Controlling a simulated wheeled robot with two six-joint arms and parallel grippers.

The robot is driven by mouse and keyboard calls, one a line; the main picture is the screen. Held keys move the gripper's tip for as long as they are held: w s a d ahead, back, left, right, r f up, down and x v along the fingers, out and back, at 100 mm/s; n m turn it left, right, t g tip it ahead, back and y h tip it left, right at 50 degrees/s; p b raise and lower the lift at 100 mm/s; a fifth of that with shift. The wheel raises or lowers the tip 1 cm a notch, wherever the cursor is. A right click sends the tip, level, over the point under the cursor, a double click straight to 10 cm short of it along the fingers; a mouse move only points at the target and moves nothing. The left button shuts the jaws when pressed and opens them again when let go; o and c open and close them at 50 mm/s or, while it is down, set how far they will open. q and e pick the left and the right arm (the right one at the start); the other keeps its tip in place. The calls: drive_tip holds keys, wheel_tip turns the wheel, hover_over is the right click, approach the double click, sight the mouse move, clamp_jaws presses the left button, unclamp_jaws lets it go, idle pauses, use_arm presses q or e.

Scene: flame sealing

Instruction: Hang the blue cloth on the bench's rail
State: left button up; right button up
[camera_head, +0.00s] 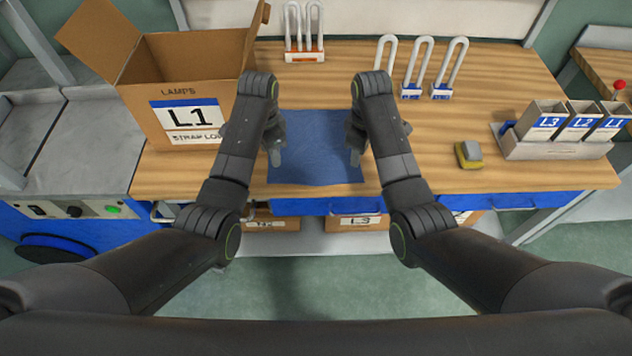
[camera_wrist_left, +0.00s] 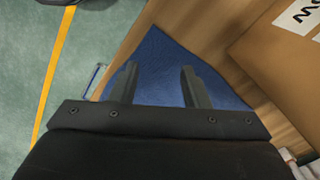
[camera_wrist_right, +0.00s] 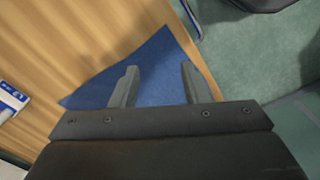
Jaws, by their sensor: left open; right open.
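The blue cloth (camera_head: 316,155) lies flat on the wooden bench (camera_head: 440,115) at its front edge, between my two grippers. It also shows under the fingers in the left wrist view (camera_wrist_left: 160,62) and in the right wrist view (camera_wrist_right: 160,60). My left gripper (camera_head: 277,156) is open over the cloth's left side. My right gripper (camera_head: 355,156) is open over its right side. Neither holds anything. A metal rail (camera_head: 162,212) shows at the bench's front left; its middle is hidden. A piece of it shows in the left wrist view (camera_wrist_left: 96,80).
An open cardboard box (camera_head: 190,90) marked L1 stands left of the cloth. Lamp tubes stand in an orange holder (camera_head: 304,55) and blue bases (camera_head: 412,90) at the back. A yellow-grey sponge (camera_head: 468,154) and labelled bins (camera_head: 548,150) are at the right.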

sight(274, 175)
use_arm(q)
wheel_tip(274, 175, down, 8)
drive_tip(key=shift+r, duration=0.25)
use_arm(e)
wheel_tip(274, 175, down, 8)
drive_tip(key=shift+r, duration=0.25)
use_arm(q)
drive_tip(key=shift+f, duration=0.25)
use_arm(e)
drive_tip(key=shift+f, duration=0.25)
use_arm(q)
drive_tip(key=shift+r, duration=0.15)
drive_tip(key=shift+c, duration=0.5)
use_arm(e)
drive_tip(key=shift+r, duration=0.1)
drive_tip(key=shift+c, duration=0.5)
use_arm(q)
clamp_jaws()
use_arm(e)
clamp_jaws()
use_arm(q)
drive_tip(key=shift+a+r, duration=0.1)
drive_tip(key=shift+r, duration=0.05)
use_arm(e)
drive_tip(key=shift+d+r, duration=0.1)
drive_tip(key=shift+r, duration=0.1)
